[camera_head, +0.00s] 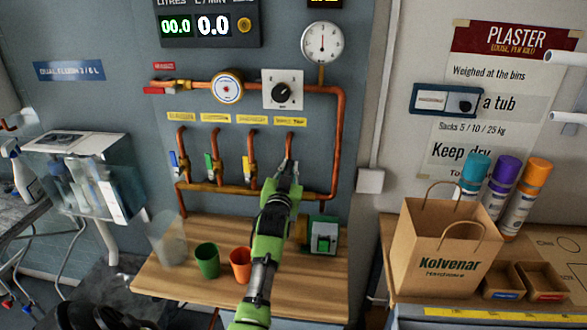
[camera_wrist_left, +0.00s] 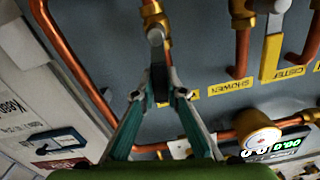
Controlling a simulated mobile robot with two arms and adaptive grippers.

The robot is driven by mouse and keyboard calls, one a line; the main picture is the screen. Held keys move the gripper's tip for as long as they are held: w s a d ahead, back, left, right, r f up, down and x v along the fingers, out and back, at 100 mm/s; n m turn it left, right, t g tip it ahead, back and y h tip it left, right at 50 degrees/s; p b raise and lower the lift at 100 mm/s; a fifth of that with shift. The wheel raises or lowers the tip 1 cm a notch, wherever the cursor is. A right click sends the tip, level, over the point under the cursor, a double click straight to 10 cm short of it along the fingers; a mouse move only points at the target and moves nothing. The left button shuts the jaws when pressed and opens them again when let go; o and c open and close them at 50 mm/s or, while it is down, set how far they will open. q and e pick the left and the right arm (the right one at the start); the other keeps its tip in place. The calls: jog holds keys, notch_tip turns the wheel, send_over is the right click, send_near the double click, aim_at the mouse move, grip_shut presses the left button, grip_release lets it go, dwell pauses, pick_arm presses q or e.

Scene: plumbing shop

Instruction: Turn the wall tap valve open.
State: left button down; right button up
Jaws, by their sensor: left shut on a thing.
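The wall tap valve (camera_wrist_left: 153,12) is the rightmost of several brass valves on the copper pipework in the head view, under a yellow label (camera_head: 290,122). Its grey lever (camera_wrist_left: 156,38) shows in the left wrist view, with its end between my fingertips. My left gripper (camera_head: 287,172) reaches up to this valve in the head view and covers most of it. In the left wrist view its fingers (camera_wrist_left: 159,82) are closed together on the lever. My right gripper is not in view.
Valves with blue (camera_head: 174,160), green (camera_head: 209,164) and yellow (camera_head: 252,168) levers stand left of my gripper. Below are a wooden shelf (camera_head: 190,290), a green cup (camera_head: 207,261), an orange cup (camera_head: 240,265) and a green-and-white box (camera_head: 323,236). The flow display (camera_head: 208,25) reads zero.

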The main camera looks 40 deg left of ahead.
pick_arm(q)
jog(key=shift+s+a+n, duration=0.25)
jog(key=shift+a+n, duration=0.1)
jog(key=shift+n, duration=0.45)
jog(key=c, duration=2)
grip_release()
jog(key=shift+s, duration=0.1)
jog(key=v, duration=1.2)
